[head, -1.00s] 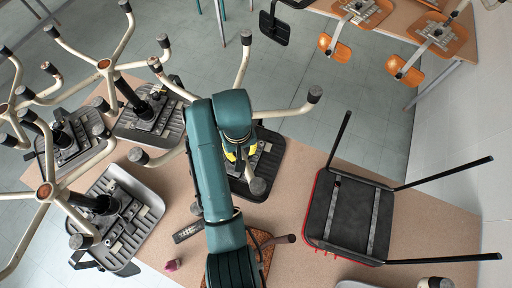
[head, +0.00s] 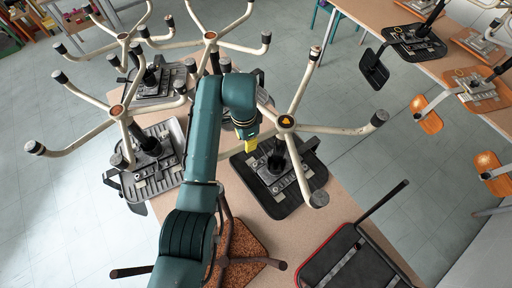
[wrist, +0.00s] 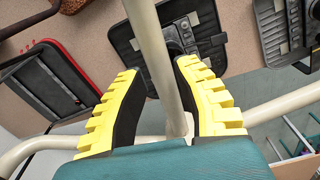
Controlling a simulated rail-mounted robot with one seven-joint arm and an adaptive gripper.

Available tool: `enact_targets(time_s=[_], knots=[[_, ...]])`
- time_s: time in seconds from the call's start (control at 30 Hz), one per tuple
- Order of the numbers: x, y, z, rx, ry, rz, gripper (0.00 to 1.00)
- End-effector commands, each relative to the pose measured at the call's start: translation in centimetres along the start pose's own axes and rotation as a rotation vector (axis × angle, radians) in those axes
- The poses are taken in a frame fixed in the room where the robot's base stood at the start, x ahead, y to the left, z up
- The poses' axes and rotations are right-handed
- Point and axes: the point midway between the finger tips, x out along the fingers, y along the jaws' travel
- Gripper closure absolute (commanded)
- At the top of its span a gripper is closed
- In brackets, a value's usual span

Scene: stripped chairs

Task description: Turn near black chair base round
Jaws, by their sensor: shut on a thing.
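The near black chair lies upside down, its black seat (head: 283,180) on the table and its cream star base (head: 285,122) raised on a post, with a dark hub cap. Its legs spread out with dark end caps; one points up, one right and one down to the right. My gripper (head: 251,147) is at the left side of this base, partly hidden by my arm. In the wrist view, my gripper (wrist: 168,105) is shut on a cream leg (wrist: 160,55), which runs between its yellow-backed fingers. The black seat (wrist: 205,38) lies beyond.
Other upturned chairs (head: 117,110) with cream star legs crowd the left and back. A red-edged black seat (head: 352,262) with thin legs is at the front right. A brown speckled seat (head: 245,248) is at the front. A second table (head: 390,15) stands at the right.

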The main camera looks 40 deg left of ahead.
Motion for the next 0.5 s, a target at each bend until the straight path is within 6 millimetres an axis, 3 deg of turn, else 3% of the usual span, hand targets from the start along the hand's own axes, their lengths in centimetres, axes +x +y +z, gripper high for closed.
enact_targets(time_s=[0.23, 0.5], knots=[[0.3, -2.3, 0.0, 0.159, -0.005, 0.006, 1.00], [0.3, -3.5, -0.3, 0.252, -0.005, 0.006, 1.00]])
